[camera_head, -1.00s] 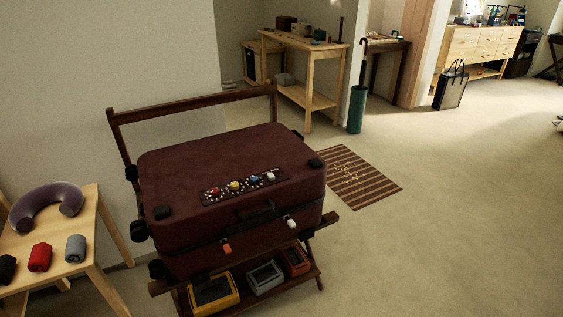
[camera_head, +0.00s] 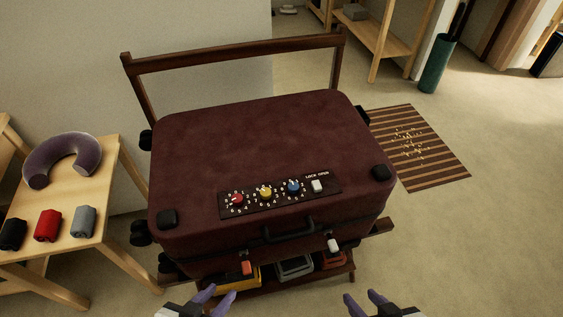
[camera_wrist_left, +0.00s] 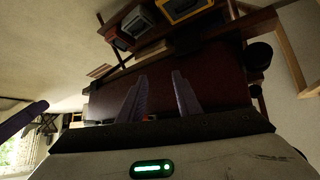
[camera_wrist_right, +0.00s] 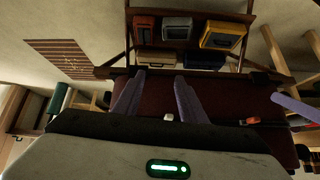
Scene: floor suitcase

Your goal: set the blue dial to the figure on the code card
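A dark red suitcase (camera_head: 250,130) lies on a wooden rack. Near its front edge is a black panel (camera_head: 216,207) with a red dial (camera_head: 236,200), a yellow dial (camera_head: 266,192) and the blue dial (camera_head: 293,187), each ringed by white figures, and a white lock switch (camera_head: 318,186). The dial figures are too small to read surely. I see no code card that I can make out. My left gripper (camera_head: 217,299) and my right gripper (camera_head: 366,302) are both open and empty, low in front of the suitcase, apart from it. Their spread fingers also show in the left wrist view (camera_wrist_left: 160,97) and right wrist view (camera_wrist_right: 160,97).
An orange latch (camera_head: 246,268) and a white latch (camera_head: 333,246) are on the suitcase front, beside its handle (camera_head: 289,230). A side table (camera_head: 92,240) with a neck pillow (camera_head: 62,160) and rolled cloths is at left. A striped mat (camera_head: 425,165) lies at right.

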